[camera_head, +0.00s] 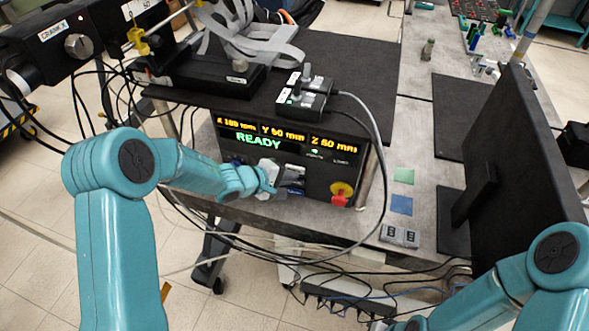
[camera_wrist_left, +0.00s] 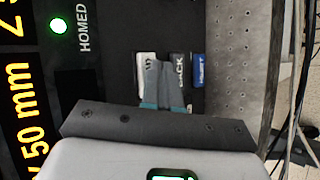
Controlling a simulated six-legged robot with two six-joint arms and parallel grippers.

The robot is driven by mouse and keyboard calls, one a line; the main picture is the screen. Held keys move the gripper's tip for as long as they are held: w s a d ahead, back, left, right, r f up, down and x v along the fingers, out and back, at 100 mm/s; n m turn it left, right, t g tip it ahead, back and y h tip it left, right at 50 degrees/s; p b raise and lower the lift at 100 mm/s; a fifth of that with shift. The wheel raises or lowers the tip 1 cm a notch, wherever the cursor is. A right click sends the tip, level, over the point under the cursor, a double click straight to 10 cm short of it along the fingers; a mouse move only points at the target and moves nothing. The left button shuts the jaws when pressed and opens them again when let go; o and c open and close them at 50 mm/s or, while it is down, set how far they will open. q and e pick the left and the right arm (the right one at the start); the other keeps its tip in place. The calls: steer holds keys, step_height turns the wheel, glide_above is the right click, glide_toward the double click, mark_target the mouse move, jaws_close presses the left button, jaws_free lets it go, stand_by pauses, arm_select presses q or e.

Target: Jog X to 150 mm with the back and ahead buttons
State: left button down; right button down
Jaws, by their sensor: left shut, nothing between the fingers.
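The black control panel (camera_head: 310,170) shows READY in green, with yellow readouts above: Y 50 mm, Z 50 mm and an X value that looks like 100 mm but is blurred. My left gripper (camera_head: 280,181) is shut and empty, close in front of the panel's buttons. In the left wrist view its closed fingertips (camera_wrist_left: 163,70) lie over a row of buttons, between a white button (camera_wrist_left: 147,66) and a dark button (camera_wrist_left: 181,68) whose label ends in "ACK". A blue button (camera_wrist_left: 198,69) sits beside it. I cannot tell whether the tips touch a button. My right gripper is outside the views.
A red emergency knob (camera_head: 340,193) on yellow is at the panel's lower right. A green HOMED lamp (camera_wrist_left: 59,26) glows. A black monitor (camera_head: 515,165) stands at right. Cables (camera_head: 370,120) hang over the panel's side. Green (camera_head: 404,175) and blue (camera_head: 401,204) squares lie on the table.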

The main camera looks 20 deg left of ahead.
arm_select(q)
steer(key=shift+w+p, duration=0.25)
steer(key=shift+p, duration=0.05)
stand_by(0.6)
steer(key=shift+s, duration=0.85)
steer(key=shift+s+a+b, duration=0.1)
steer(key=shift+s+b, duration=0.55)
steer(key=shift+s, duration=1.85)
steer(key=shift+f, duration=0.1)
